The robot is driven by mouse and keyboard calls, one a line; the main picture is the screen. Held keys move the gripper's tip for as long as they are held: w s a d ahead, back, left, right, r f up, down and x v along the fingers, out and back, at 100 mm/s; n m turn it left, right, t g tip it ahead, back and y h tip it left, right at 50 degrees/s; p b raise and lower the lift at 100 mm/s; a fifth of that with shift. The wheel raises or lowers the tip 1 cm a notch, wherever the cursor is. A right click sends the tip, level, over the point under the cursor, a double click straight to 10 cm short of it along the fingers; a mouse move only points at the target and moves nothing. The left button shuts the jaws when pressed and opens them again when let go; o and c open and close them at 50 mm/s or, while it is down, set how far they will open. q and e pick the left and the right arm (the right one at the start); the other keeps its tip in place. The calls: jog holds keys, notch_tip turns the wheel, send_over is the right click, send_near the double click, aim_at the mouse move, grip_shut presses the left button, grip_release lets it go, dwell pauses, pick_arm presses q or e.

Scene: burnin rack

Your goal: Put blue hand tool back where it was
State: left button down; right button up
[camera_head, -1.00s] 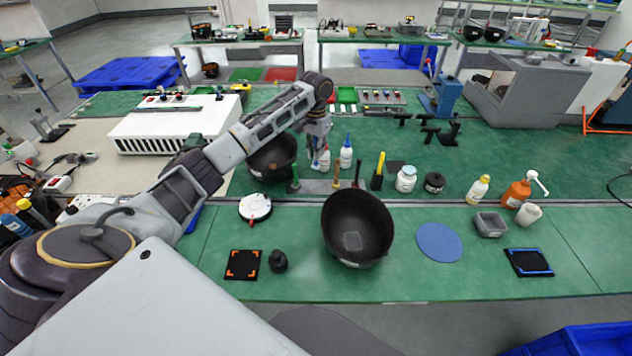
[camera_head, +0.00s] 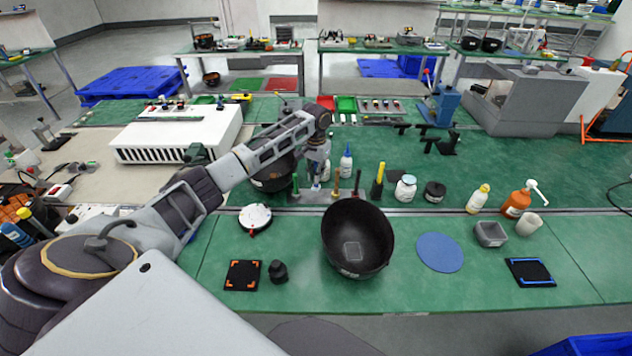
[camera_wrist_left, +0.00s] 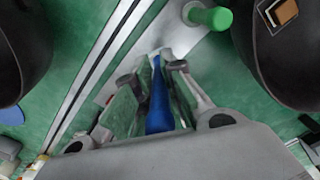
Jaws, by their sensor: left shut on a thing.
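My left gripper (camera_head: 317,178) is shut on the blue hand tool (camera_wrist_left: 158,106), whose long blue handle lies between the fingers in the left wrist view. The gripper is over the grey tool rack (camera_head: 309,194) behind the near black bowl. The rack also shows in the left wrist view (camera_wrist_left: 190,42), past the far end of the blue tool. Whether the tool touches the rack I cannot tell. A green-handled tool (camera_wrist_left: 209,18) stands in the rack beside it. It shows at the rack's left in the head view (camera_head: 295,184). My right gripper is out of view.
The near black bowl (camera_head: 357,238) stands in front of the rack, and another black bowl (camera_head: 272,172) sits behind its left end. White bottles (camera_head: 346,162) stand close behind. A yellow-handled tool (camera_head: 379,175) is at the right. A blue disc (camera_head: 440,252) lies on the green table.

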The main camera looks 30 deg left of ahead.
pick_arm(q)
jog(key=shift+f, duration=1.85)
jog(key=shift+f, duration=0.1)
jog(key=c, duration=1.5)
grip_release()
jog(key=shift+r, duration=6.1)
